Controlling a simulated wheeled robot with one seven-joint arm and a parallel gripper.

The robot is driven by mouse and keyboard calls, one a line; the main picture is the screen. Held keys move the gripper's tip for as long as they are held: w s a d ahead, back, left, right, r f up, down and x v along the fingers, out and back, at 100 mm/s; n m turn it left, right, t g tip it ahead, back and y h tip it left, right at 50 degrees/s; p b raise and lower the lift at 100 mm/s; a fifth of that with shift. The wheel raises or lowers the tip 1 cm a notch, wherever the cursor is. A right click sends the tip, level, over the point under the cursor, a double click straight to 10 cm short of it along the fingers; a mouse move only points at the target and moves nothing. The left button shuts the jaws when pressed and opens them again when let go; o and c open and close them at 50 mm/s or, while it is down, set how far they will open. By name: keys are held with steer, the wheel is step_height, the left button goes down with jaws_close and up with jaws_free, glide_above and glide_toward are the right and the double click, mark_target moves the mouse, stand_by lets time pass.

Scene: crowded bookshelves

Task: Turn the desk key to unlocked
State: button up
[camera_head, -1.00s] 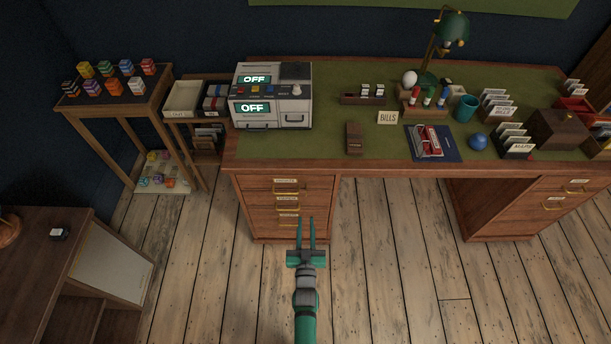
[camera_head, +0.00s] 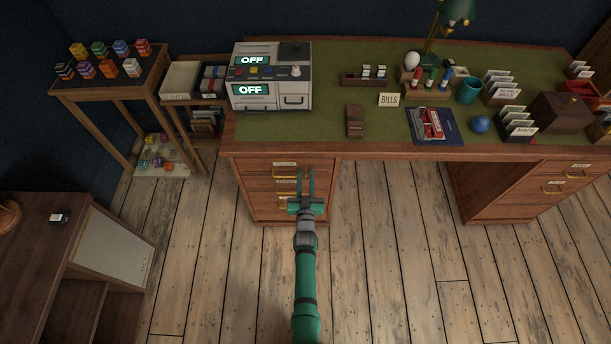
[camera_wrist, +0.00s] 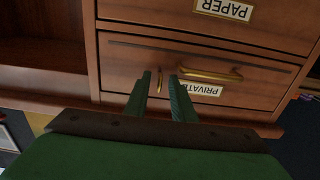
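My gripper (camera_head: 307,173) is in front of the left drawer stack of the desk, pointing at the drawer fronts. In the wrist view my gripper (camera_wrist: 161,77) is open, with a narrow gap between its two green fingers. A small upright brass piece, apparently the desk key (camera_wrist: 159,79), shows on the front of the drawer labelled PRIVATE (camera_wrist: 125,62), between the fingertips in the picture. I cannot tell whether the fingers touch it. The drawer's brass handle (camera_wrist: 212,75) is just right of the fingers. The key cannot be made out in the head view.
The wrist picture is upside down; the PAPER drawer (camera_wrist: 150,14) shows above. The desk (camera_head: 375,150) carries a grey machine reading OFF (camera_head: 270,78), a BILLS sign (camera_head: 389,100) and other items. A shelf unit (camera_head: 90,205) stands at lower left. The floor (camera_head: 390,250) is clear.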

steer(key=shift+w+d, duration=0.1)
steer(key=shift+w, duration=0.3)
steer(key=shift+c, duration=0.2)
jaws_close()
